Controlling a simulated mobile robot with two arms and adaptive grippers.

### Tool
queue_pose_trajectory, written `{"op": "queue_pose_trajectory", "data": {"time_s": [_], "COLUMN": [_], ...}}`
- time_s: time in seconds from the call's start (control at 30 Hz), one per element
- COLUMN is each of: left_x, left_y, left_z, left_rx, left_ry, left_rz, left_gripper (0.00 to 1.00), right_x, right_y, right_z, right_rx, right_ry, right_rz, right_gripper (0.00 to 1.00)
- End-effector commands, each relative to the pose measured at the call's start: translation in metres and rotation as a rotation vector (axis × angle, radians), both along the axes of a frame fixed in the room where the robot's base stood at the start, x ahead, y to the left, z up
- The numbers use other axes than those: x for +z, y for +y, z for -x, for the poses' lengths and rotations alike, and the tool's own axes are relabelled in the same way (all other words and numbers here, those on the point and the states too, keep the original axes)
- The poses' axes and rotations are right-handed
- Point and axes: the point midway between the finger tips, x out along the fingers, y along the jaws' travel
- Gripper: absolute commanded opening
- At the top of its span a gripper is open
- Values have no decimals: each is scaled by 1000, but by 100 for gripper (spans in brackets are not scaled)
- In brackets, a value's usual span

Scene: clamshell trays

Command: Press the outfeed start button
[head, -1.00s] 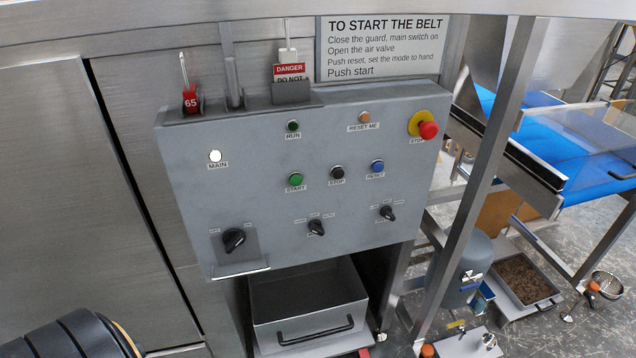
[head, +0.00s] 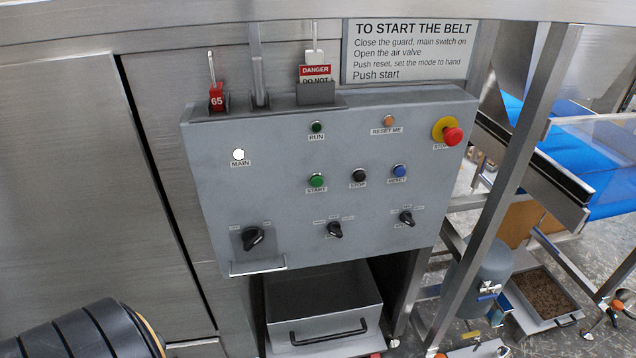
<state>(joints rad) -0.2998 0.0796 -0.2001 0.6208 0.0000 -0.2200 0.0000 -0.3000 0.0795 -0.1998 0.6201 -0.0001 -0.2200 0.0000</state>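The green start button (head: 317,180) sits in the middle of the grey control panel (head: 290,240), with a START label under it. The black stop button (head: 359,175) and blue reset button (head: 399,171) are to its right. The MAIN lamp (head: 239,154) looks white and lit. The RUN lamp (head: 317,127) is dark green and the RESET ME lamp (head: 389,121) is orange. A red emergency stop (head: 452,136) on a yellow base is at the upper right. Black rotary switches, the main one (head: 253,238) at left, line the bottom. Neither gripper shows; part of my arm is at lower left.
A sign (head: 408,52) about starting the belt hangs above the panel. A red 65 tag (head: 217,97) and a DANGER tag (head: 315,71) stand on its top edge. An open metal drawer (head: 325,327) is below. A steel post (head: 497,200) stands at right. The panel front is clear.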

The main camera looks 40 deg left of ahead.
Motion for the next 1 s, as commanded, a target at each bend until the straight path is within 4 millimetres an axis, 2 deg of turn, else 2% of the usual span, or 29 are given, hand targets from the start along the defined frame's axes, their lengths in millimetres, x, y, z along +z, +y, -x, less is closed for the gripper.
{"op": "queue_pose_trajectory", "data": {"time_s": [0.03, 0.1, 1.0], "left_x": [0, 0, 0], "left_y": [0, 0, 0], "left_z": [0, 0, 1], "left_rx": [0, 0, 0], "left_ry": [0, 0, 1], "left_rz": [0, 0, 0], "left_gripper": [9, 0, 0], "right_x": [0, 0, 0], "right_y": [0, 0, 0], "right_z": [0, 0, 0], "right_rx": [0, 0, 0], "right_ry": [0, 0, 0], "right_rz": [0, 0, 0], "right_gripper": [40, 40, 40]}}
